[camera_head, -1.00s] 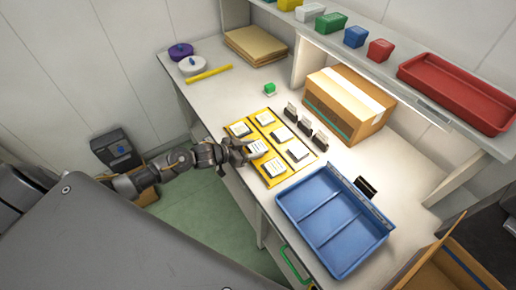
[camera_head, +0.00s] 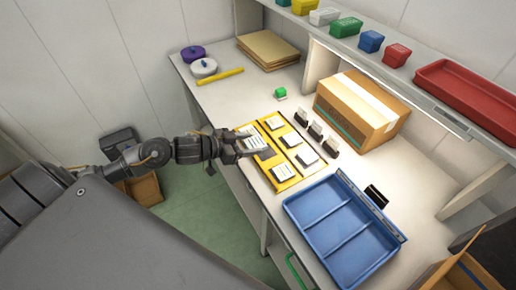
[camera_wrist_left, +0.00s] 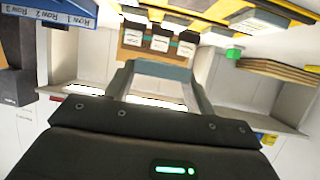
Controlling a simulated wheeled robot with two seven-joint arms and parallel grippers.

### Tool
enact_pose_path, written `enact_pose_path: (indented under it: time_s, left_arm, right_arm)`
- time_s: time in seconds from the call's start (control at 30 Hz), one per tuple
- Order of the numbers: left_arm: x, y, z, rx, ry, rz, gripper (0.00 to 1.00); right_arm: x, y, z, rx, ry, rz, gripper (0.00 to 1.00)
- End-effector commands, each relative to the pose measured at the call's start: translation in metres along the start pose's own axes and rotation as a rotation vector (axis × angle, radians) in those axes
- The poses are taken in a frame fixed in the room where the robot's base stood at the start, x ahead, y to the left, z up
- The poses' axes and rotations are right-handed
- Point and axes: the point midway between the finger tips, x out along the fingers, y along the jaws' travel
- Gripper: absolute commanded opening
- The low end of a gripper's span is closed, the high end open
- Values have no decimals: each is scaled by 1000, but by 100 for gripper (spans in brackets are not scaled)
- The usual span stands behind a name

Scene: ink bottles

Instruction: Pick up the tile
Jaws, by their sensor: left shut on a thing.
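My left gripper (camera_head: 243,146) is shut on a white tile (camera_head: 256,143) with dark marks, held above the yellow board (camera_head: 289,186). An empty dark slot (camera_head: 267,155) shows just below the held tile. Other white tiles lie on the board, such as the near one (camera_head: 283,171), the right one (camera_head: 307,156) and the back one (camera_head: 274,123). Another tile at the board's left end is partly hidden by the gripper. My right gripper is not in view.
A blue divided tray (camera_head: 327,227) stands right of the board; row labels (camera_wrist_left: 68,20) show in the left wrist view.

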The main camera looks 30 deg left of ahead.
Motion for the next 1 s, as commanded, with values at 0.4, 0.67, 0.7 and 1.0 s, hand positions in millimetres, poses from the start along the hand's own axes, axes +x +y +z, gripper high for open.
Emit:
enact_pose_path:
  time_s: [0.4,0.67,0.7,1.0]
  left_arm:
    - [-71,26,1,-2,-6,1,29]
    - [-82,30,-1,-2,-4,1,29]
    - [-83,30,-2,-2,-4,1,29]
    - [-69,39,-18,21,20,65,29]
  right_arm:
    - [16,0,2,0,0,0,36]
    - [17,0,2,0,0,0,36]
    - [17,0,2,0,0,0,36]
    - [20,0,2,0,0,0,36]
